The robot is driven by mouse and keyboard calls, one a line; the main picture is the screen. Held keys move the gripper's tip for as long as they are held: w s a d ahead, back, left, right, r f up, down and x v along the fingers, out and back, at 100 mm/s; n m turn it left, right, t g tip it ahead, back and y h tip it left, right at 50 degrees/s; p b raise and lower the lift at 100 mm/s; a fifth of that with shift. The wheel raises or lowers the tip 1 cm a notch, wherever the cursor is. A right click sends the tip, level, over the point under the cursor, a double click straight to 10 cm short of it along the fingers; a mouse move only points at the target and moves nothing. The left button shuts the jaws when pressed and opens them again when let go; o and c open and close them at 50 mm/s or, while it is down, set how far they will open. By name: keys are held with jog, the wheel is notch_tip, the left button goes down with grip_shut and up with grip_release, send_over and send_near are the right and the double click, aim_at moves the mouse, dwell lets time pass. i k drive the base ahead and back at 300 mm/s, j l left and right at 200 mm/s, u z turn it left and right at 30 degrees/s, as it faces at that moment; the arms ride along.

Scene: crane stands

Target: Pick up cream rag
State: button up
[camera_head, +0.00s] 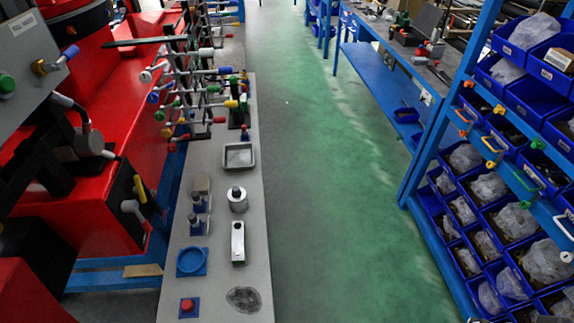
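I see no clearly cream-coloured rag in the head view. A dark grey, crumpled, flat piece that looks like cloth (243,299) lies at the near right end of the narrow grey bench (215,285). A small tan flat piece (143,270) lies left of the bench on a blue frame; I cannot tell whether it is cloth or board.
The bench holds a red button on a blue plate (187,306), a blue ring (191,261), a white block (238,243), a metal cylinder (237,199) and a grey tray (239,156). Red machinery (95,200) stands left. The green aisle (310,170) is clear; blue bins (490,220) line the right.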

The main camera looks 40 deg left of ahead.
aim_at(202, 181)
jog(key=i+l+u, duration=0.25)
jog(key=i, duration=0.2)
jog(key=i+l+u, duration=0.25)
jog(key=i, duration=0.2)
jog(key=i+j+u, duration=0.15)
jog(key=u, duration=0.3)
jog(key=i+u, duration=0.35)
jog(key=u, duration=0.15)
jog(key=i+u, duration=0.25)
jog(key=u, duration=0.2)
jog(key=i+l+u, duration=0.1)
jog(key=i+u, duration=0.2)
jog(key=u, duration=0.2)
jog(key=i+l+u, duration=0.2)
jog(key=u, duration=0.25)
jog(key=i+j+u, duration=0.1)
jog(key=u, duration=0.3)
jog(key=i+u, duration=0.3)
jog(key=u, duration=0.15)
jog(key=i+l+u, duration=0.1)
jog(key=u, duration=0.3)
jog(key=i+l, duration=0.05)
jog(key=i, duration=0.05)
